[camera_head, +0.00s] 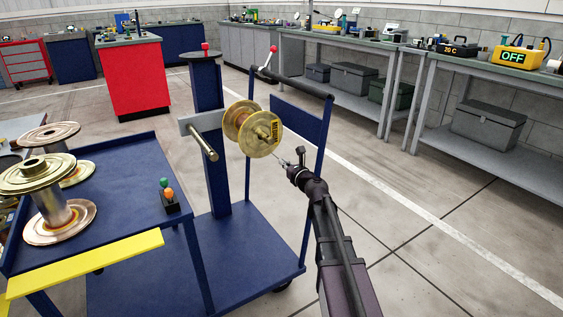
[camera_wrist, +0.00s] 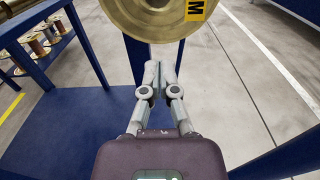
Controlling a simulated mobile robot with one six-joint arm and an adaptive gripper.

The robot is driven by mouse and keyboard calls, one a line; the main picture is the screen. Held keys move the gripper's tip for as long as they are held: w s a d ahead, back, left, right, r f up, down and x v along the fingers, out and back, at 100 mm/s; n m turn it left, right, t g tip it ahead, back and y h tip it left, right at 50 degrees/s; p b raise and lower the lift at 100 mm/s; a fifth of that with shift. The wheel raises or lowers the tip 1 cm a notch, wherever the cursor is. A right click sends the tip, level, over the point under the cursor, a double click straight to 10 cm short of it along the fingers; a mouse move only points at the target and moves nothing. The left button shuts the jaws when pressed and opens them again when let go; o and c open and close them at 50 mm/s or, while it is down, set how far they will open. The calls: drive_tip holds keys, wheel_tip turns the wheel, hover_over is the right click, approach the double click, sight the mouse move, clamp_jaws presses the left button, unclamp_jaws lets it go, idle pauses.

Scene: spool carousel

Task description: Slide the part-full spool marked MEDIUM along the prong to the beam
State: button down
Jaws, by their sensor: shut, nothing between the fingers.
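The brass-coloured spool (camera_head: 259,131) with a yellow MEDIUM label hangs on a prong of the blue post carousel (camera_head: 206,130). Its near flange also shows at the top of the wrist view (camera_wrist: 155,22), with part of the label at its right. The prong's tip pokes out of the spool's hub. My gripper (camera_head: 285,160) is shut and empty, just below and to the right of the near flange. In the wrist view its closed fingers (camera_wrist: 158,70) point at the flange's lower edge. I cannot tell whether they touch it. The beam end of the prong is hidden behind the spool.
A bare prong (camera_head: 204,143) sticks out towards me on the left of the post. A blue cart (camera_head: 115,200) with several spools and a green and orange button box (camera_head: 168,196) stands at the left. Benches line the right wall. The floor at right is free.

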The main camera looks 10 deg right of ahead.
drive_tip(key=c, duration=0.9)
unclamp_jaws()
drive_tip(key=shift+o, duration=1.1)
drive_tip(key=shift+s+a+f+n, duration=0.1)
drive_tip(key=shift+s+a+n, duration=0.1)
drive_tip(key=shift+n, duration=0.1)
drive_tip(key=s+a+f+n+g+y, duration=0.1)
drive_tip(key=s+a+f+n+g, duration=0.5)
drive_tip(key=n, duration=0.4)
drive_tip(key=s+a+f+n+g+y, duration=0.1)
drive_tip(key=s+a+f+n+g, duration=0.35)
drive_tip(key=s+n, duration=0.5)
drive_tip(key=s+d+f+n+g+h, duration=0.2)
drive_tip(key=s+f+n+g+h, duration=0.1)
drive_tip(key=s+n, duration=0.3)
drive_tip(key=s+d+f+n+g+h+p, duration=0.1)
drive_tip(key=s+d+f+n+g+h, duration=0.2)
drive_tip(key=s+n, duration=0.3)
drive_tip(key=s+h, duration=0.1)
drive_tip(key=s, duration=0.3)
drive_tip(key=shift+s+f+g+h, duration=0.2)
drive_tip(key=shift+s+g+h, duration=0.1)
drive_tip(key=shift+g, duration=0.05)
drive_tip(key=shift+a, duration=0.15)
